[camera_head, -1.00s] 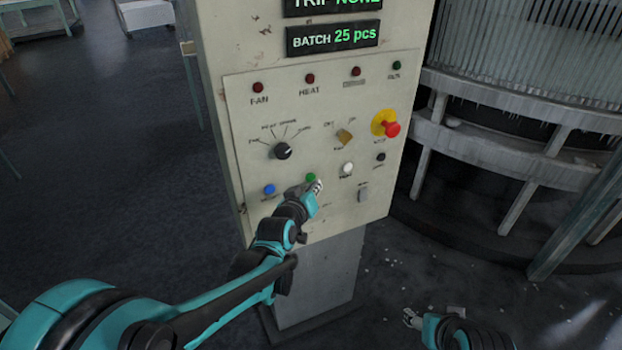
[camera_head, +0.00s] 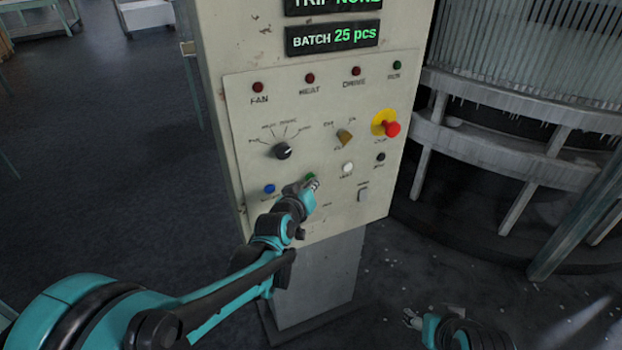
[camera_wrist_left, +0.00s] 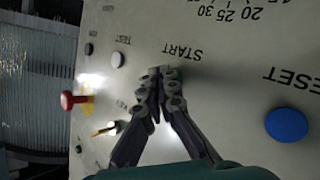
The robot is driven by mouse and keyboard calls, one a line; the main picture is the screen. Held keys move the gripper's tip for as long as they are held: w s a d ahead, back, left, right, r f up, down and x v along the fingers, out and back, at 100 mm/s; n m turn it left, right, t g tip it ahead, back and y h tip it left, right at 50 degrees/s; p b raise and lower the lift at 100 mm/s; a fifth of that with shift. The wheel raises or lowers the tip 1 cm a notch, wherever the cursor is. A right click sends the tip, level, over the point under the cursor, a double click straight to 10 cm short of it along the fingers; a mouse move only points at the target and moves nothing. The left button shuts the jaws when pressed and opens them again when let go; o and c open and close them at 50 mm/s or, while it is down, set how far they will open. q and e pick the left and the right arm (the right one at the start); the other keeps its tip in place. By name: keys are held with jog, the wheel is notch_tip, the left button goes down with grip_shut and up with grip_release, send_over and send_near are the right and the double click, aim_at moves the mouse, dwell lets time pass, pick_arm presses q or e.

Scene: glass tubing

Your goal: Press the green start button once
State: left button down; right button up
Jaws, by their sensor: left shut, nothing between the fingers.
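The green start button (camera_head: 310,177) is on the cream control panel (camera_head: 240,130), and only its upper edge shows in the head view. My left gripper (camera_head: 312,184) is shut and empty, its tips right in front of the button's lower part.
Near the start button are a blue button (camera_head: 269,188), a white button (camera_head: 347,168), a black rotary knob (camera_head: 282,151) and a key switch (camera_head: 344,136). A red emergency stop (camera_head: 392,129) is up to the right. A round machine (camera_head: 500,140) stands right of the panel.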

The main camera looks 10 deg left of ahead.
pick_arm(q)
jog(key=shift+w+a, duration=0.1)
jog(key=shift+w, duration=0.05)
dwell(0.5)
jog(key=shift+s+d, duration=0.5)
jog(key=shift+s, duration=0.2)
jog(key=s+d, duration=0.1)
jog(key=s, duration=0.1)
jog(key=s+d, duration=0.1)
jog(key=s, duration=0.1)
jog(key=shift+d+p, duration=0.35)
jog(key=shift+d, duration=0.05)
dwell(0.4)
jog(key=s+a+f+m+g, duration=0.1)
jog(key=s+a+f+g, duration=0.1)
jog(key=s, duration=0.6)
jog(key=s+a+f+m+g+y, duration=0.1)
jog(key=s+a+g, duration=0.2)
jog(key=s, duration=0.5)
jog(key=s+a+f+m+g+y, duration=0.1)
jog(key=s+a, duration=0.3)
jog(key=s, duration=0.5)
jog(key=shift+a+f+m+g, duration=0.3)
jog(key=shift+f+g, duration=0.4)
jog(key=shift+f, duration=0.15)
